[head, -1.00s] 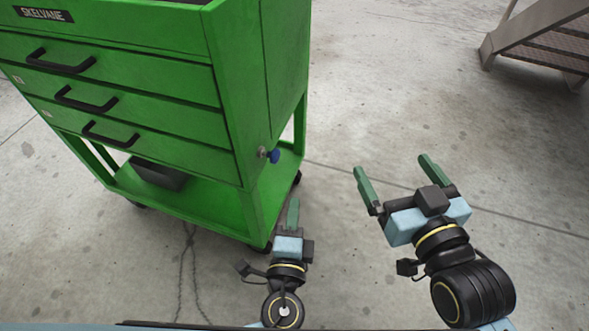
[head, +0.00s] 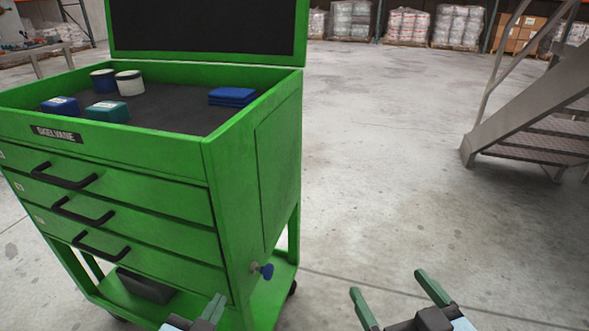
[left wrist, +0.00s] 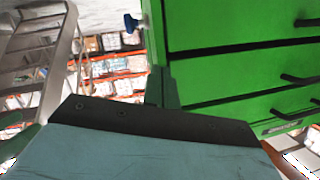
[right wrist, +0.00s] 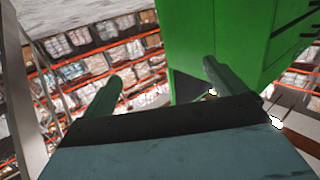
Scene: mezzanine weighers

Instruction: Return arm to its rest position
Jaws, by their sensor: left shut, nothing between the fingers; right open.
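My left gripper (head: 214,308) is at the bottom of the head view, in front of the green tool cart's lower right part. Its fingers are together and empty; they also show in the left wrist view (left wrist: 161,88). My right gripper (head: 391,283) is at the bottom right of the head view, over bare floor. Its two green fingers are spread apart with nothing between them, as the right wrist view (right wrist: 160,80) also shows. Most of both arms is below the head view's edge.
The green cart (head: 120,150) stands at left, lid open, with cans, small boxes and blue cloths (head: 232,96) in its top. A blue knob (head: 266,271) sticks out of its side. Metal stairs (head: 530,140) stand at right. The floor between is clear.

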